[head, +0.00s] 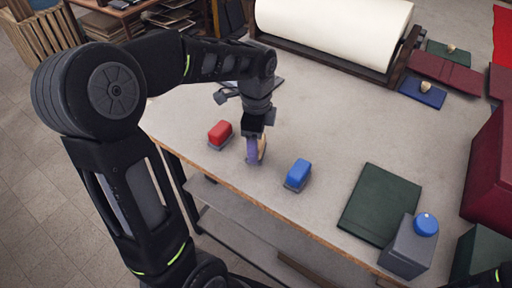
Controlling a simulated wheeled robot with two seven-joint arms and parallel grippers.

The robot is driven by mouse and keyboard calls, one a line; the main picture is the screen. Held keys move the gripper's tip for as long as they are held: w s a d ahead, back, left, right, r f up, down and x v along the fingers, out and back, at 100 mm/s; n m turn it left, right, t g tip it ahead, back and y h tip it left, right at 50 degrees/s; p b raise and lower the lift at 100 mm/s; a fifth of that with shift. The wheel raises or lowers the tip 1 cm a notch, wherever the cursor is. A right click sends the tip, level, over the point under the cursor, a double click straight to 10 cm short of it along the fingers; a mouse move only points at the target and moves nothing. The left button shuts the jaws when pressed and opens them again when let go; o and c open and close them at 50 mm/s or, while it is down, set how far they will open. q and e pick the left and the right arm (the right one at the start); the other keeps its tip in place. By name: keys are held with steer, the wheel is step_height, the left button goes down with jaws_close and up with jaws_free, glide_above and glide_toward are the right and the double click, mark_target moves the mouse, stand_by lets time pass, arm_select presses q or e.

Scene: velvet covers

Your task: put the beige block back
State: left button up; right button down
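A beige block (262,147) shows as a narrow strip just under my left gripper (256,138), against a purple piece (252,152). My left gripper points down over the table and appears shut on the beige block; its fingertips are mostly hidden. I cannot tell whether the purple piece is joined to the block or touches the table. My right gripper is not in view.
A dark green flat cover (378,204) lies at the right, next to a grey box (408,248) with a blue knob (425,224). A large cream roll (335,30) lies at the back. Beige-knobbed blue cover (422,93) and dark red boxes are far right. The table middle is clear.

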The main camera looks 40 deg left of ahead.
arm_select(q)
steer(key=shift+f, duration=1.25)
steer(key=shift+f, duration=0.2)
steer(key=o, duration=1.6)
steer(key=shift+r, duration=0.1)
step_height(320, 180, up, 12)
steer(key=shift+r, duration=0.15)
